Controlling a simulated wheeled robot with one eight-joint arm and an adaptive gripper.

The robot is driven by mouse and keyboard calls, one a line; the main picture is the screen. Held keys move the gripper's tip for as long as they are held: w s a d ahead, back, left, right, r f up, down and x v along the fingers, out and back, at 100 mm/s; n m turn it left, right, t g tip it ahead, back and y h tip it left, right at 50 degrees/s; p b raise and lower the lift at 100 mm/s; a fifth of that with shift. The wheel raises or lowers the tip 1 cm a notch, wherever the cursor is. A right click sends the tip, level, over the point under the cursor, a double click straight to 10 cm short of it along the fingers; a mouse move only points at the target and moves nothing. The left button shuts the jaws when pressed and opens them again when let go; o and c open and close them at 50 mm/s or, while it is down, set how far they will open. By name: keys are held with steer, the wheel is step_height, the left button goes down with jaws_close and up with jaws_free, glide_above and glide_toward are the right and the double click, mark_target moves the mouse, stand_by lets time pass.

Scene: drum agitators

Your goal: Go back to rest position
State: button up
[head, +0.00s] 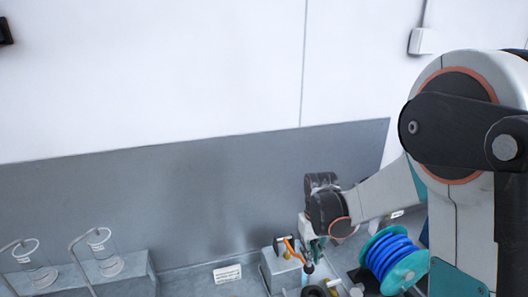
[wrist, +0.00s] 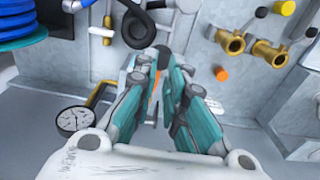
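My gripper (wrist: 162,65) has two teal and grey fingers. Something orange shows behind the gap, partly hidden by the fingers. In the head view my gripper (head: 314,255) points down at the end of my arm, low over the bench equipment; its fingertips are too small to tell apart there.
A blue hose reel (head: 390,258) stands right of my gripper. Brass fittings (wrist: 268,53) and an orange knob (wrist: 221,74) are on a grey panel; a round gauge (wrist: 75,121) lies left. Glass vessels (head: 100,240) stand in racks far left. The grey back panel (head: 200,200) is bare.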

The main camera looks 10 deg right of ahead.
steer(key=shift+s+r+b, duration=0.1)
steer(key=shift+s+b, duration=0.25)
steer(key=shift+b, duration=0.15)
steer(key=s+f+m+t+b, duration=0.1)
steer(key=s+f+t+b, duration=0.1)
steer(key=s+b, duration=0.7)
steer(key=s+f+m+t+b, duration=0.1)
steer(key=s+f+t+b, duration=0.2)
steer(key=s+b, duration=0.7)
steer(key=shift+s+t+b, duration=0.2)
steer(key=shift+t+b, duration=0.7)
steer(key=shift+t, duration=0.1)
